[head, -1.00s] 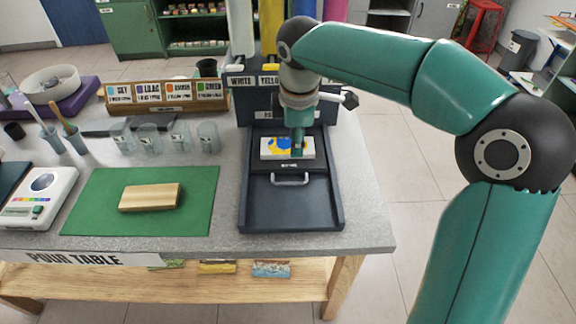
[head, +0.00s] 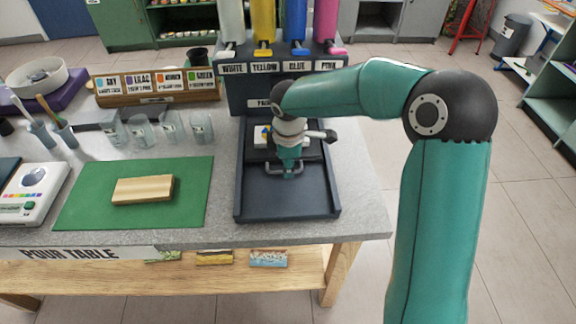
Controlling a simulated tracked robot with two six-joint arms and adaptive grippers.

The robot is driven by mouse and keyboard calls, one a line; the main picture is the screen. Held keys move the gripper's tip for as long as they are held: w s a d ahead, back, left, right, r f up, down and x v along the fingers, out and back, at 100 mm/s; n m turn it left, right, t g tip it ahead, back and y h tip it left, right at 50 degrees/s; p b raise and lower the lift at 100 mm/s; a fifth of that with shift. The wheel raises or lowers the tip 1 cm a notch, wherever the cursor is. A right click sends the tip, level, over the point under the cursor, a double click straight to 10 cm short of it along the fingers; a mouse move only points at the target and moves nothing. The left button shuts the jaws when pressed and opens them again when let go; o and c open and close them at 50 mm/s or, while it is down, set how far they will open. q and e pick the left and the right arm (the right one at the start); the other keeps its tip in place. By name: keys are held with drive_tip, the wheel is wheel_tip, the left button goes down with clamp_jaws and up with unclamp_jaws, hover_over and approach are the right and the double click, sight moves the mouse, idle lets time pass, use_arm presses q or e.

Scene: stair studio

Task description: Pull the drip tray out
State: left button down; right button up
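The dark drip tray (head: 313,154) sits low in the dispenser stand, with a pale handle (head: 301,168) on its front edge. A white block with blue and yellow paint (head: 261,137) lies on the tray, partly hidden by my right gripper. My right gripper (head: 288,174) points down at the middle of the handle and hides that part of it. I cannot tell whether its fingers are open or shut, or whether they touch the handle. My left gripper is not in view.
In front of the handle the stand's dark bed (head: 288,200) is bare. Paint tubes (head: 264,22) stand behind. To the left are several clear cups (head: 170,125) and a green mat (head: 85,195) with a wooden block (head: 143,190). The table's right strip is clear.

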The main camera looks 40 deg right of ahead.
drive_tip(key=shift+w+d+f, duration=0.1)
drive_tip(key=shift+f, duration=0.7)
drive_tip(key=shift+c, duration=0.3)
clamp_jaws()
